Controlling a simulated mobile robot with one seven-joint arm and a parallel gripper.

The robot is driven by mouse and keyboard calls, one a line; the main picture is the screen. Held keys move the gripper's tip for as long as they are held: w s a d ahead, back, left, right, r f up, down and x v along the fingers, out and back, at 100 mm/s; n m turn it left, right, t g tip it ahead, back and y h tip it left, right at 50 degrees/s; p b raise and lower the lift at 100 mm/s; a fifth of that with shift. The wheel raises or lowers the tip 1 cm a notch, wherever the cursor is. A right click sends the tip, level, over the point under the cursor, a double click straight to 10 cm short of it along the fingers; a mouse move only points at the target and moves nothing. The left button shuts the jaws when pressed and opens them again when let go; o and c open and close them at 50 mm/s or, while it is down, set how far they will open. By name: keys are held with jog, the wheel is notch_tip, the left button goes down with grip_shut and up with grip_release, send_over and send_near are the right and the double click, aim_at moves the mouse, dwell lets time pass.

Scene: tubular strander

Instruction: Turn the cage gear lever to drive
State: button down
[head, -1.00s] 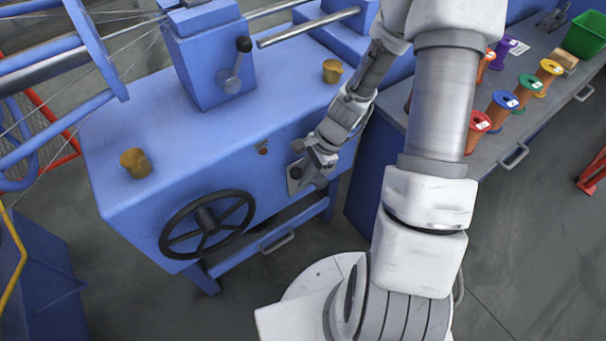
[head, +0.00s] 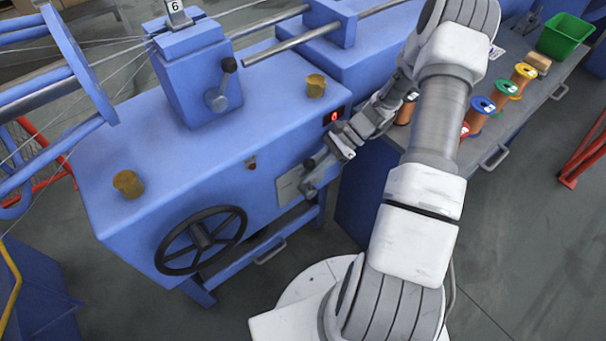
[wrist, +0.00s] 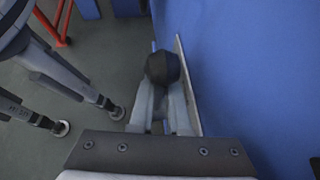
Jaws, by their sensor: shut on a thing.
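A lever with a dark ball knob (head: 311,163) and grey arm sits on a pale plate (head: 288,187) on the front of the blue machine, near its right end. I take it for the cage gear lever. In the head view my gripper (head: 328,156) is at the lever's upper end, and its fingers partly overlap the lever. In the wrist view the black knob (wrist: 162,67) lies at the fingertips, between the two pale fingers, which are shut on it. The lever's arm is hidden in the wrist view. I cannot read any markings on the plate.
A black handwheel (head: 201,240) is left of the plate. Another knobbed lever (head: 223,85) is on the block on top. A bench with spools (head: 480,110) and a green bin (head: 566,37) stands right.

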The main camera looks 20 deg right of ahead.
jog(key=shift+w+d+y, duration=0.2)
jog(key=shift+d+y, duration=0.4)
jog(key=shift+y, duration=0.1)
jog(key=c, duration=1.2)
grip_release()
jog(key=shift+o, duration=0.2)
notch_tip(320, 180, up, 4)
jog(key=shift+w+r+p, duration=0.1)
jog(key=shift+r+p, duration=0.05)
jog(key=shift+p, duration=0.65)
jog(key=s+d+r+p, duration=0.2)
jog(key=s+d+r, duration=0.4)
jog(key=s+d, duration=0.2)
jog(key=shift+d+r, duration=0.35)
jog(key=shift+d, duration=0.1)
jog(key=shift+w, duration=0.1)
